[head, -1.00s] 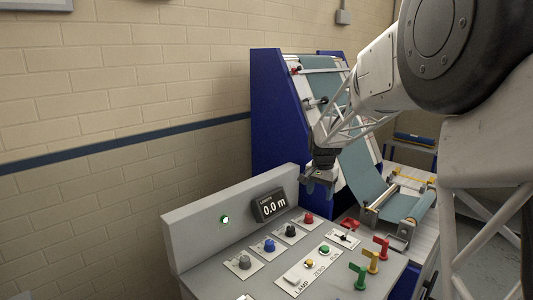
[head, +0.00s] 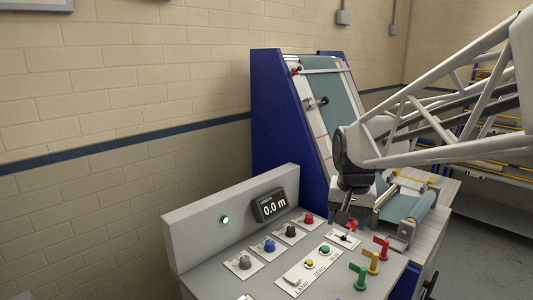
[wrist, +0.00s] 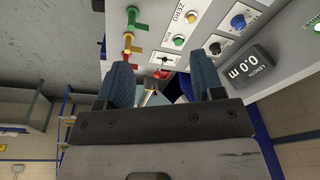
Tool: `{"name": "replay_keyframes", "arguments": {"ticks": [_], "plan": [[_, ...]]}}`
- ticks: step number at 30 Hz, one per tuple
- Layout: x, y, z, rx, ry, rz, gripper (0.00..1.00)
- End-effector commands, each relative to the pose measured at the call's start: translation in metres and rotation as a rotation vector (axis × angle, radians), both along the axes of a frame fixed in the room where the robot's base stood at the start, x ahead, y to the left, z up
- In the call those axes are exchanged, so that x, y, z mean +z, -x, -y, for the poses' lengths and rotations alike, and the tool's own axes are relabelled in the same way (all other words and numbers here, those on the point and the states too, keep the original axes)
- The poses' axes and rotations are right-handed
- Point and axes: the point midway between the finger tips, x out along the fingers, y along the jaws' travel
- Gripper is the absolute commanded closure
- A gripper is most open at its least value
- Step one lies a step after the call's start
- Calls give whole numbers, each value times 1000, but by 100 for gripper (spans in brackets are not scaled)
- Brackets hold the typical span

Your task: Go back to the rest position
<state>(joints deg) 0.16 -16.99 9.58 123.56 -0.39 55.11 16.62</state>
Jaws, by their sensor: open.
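My gripper shows in the wrist view (wrist: 167,88), with its two blue fingers apart and nothing between them. In the head view my arm comes in from the right, and its wrist end hangs over the fabric machine behind the control panel; the fingers are hidden there. The control panel (head: 205,262) stands in front, with a display (head: 272,206) reading 0.0 m and a lit green lamp (head: 224,219). Its knobs are grey (head: 244,262), blue (head: 269,245), black (head: 290,231) and red (head: 308,218). My gripper is clear of all of them.
The blue-sided machine (head: 278,125) with teal fabric (head: 340,105) rises behind the panel. Green (head: 360,277), yellow (head: 372,262) and red (head: 382,247) levers stand up at the panel's right edge. A brick wall (head: 120,110) is at the left. Open floor (head: 490,240) lies at the right.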

Motion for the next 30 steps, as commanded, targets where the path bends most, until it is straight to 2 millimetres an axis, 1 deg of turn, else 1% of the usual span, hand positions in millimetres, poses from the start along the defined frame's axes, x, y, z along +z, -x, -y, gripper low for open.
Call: {"name": "replay_keyframes", "arguments": {"ticks": [1, 8, 18, 21, 24, 27, 30], "plan": [[1, 15, 0, 14, 2, 6, 39], [-3, 76, 1, 86, 15, 28, 39], [-21, 164, 1, 191, 39, 58, 39], [-29, 185, 1, 217, 45, 65, 39], [-35, 202, 1, 240, 50, 72, 39], [-39, 212, 2, 254, 54, 76, 39], [-42, 218, 2, 262, 55, 76, 39]]}}
